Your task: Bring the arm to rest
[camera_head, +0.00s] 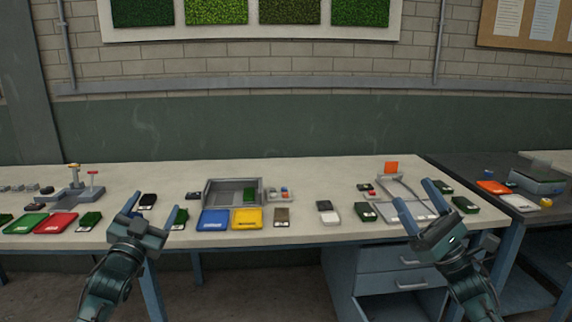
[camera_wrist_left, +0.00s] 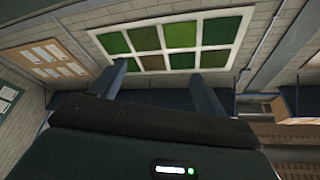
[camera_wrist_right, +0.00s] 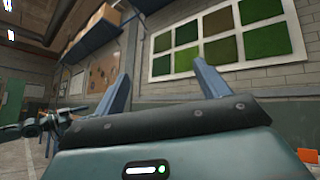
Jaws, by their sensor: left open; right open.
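My left gripper (camera_head: 153,212) is open and empty, raised in front of the table's front edge at the left, with its fingers pointing up. It also shows in the left wrist view (camera_wrist_left: 160,85), its fingers apart against the wall. My right gripper (camera_head: 416,200) is open and empty, raised in front of the table's right part, also with its fingers up. In the right wrist view (camera_wrist_right: 160,88) its fingers are apart with nothing between them. Neither gripper touches anything that I can see.
A long light table (camera_head: 290,231) carries a grey tray (camera_head: 222,188), a blue mat (camera_head: 214,220), a yellow mat (camera_head: 247,218), a red mat (camera_head: 55,223) and several turf samples. Drawers (camera_head: 392,282) stand below. A dark bench (camera_head: 480,185) adjoins at right. Framed turf panels (camera_head: 247,33) hang on the wall.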

